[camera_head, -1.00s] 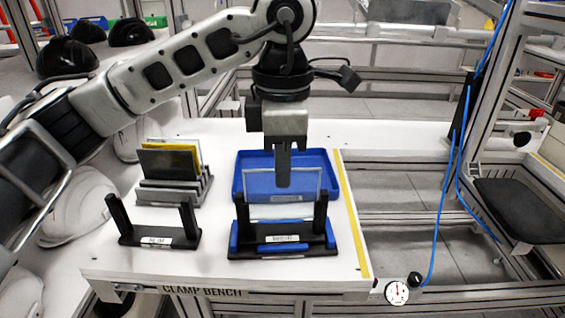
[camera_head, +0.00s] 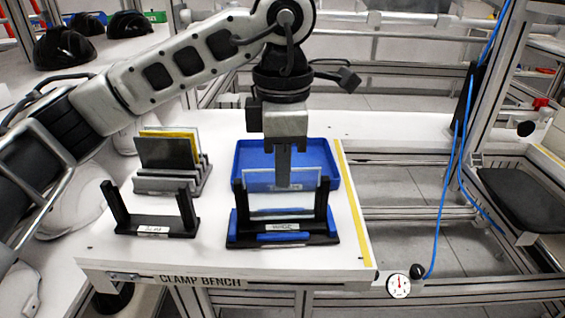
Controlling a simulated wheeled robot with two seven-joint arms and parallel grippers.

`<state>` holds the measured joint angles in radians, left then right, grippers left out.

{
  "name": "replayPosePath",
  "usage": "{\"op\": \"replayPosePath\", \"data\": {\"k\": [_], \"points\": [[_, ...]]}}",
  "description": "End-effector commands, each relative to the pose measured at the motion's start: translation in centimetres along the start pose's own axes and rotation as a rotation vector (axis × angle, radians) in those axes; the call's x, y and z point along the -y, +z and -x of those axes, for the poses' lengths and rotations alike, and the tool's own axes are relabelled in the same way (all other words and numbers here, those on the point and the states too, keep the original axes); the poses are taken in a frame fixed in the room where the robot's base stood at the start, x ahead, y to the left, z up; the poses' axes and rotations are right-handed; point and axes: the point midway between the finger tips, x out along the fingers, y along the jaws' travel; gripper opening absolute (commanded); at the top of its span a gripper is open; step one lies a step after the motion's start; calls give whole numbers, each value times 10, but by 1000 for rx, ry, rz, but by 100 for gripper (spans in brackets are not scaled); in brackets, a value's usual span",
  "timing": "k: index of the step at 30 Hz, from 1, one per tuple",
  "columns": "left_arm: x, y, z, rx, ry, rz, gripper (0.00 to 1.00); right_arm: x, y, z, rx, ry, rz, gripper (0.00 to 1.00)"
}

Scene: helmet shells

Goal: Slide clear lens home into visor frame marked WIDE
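The clear lens (camera_head: 308,187) stands upright between the two black posts of the right-hand visor frame (camera_head: 322,205), its top edge a little above the posts. This frame has blue trim and a white label (camera_head: 283,227) that appears to read WIDE. My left gripper (camera_head: 283,184) points straight down and is shut on the middle of the lens's upper part. The lens's lower edge shows above the frame's base bar; whether it touches the slot bottom I cannot tell. My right gripper is not in view.
A second black frame (camera_head: 152,222) with a small label stands to the left. Behind it, a grey rack (camera_head: 172,182) holds dark and yellow lenses. A blue tray (camera_head: 242,160) lies just behind the right-hand frame. The bench's yellow-striped edge (camera_head: 354,205) is to the right.

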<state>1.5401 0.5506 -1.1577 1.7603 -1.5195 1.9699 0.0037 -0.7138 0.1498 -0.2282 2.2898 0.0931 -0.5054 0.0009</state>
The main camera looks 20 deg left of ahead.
Motion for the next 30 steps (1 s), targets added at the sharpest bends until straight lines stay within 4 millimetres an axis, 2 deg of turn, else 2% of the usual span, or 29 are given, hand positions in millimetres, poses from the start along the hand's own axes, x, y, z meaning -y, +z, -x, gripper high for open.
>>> {"op": "replayPosePath", "data": {"k": [5,6,8,22,26,30], "points": [[0,0,-6,0,0,0,0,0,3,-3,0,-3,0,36],[0,0,-4,0,0,0,14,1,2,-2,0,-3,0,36],[0,0,-4,0,0,0,28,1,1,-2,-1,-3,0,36],[0,0,-2,1,1,0,28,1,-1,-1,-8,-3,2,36],[-1,0,14,2,3,1,28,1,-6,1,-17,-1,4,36],[-1,0,48,2,6,2,28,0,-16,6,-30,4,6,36]]}}
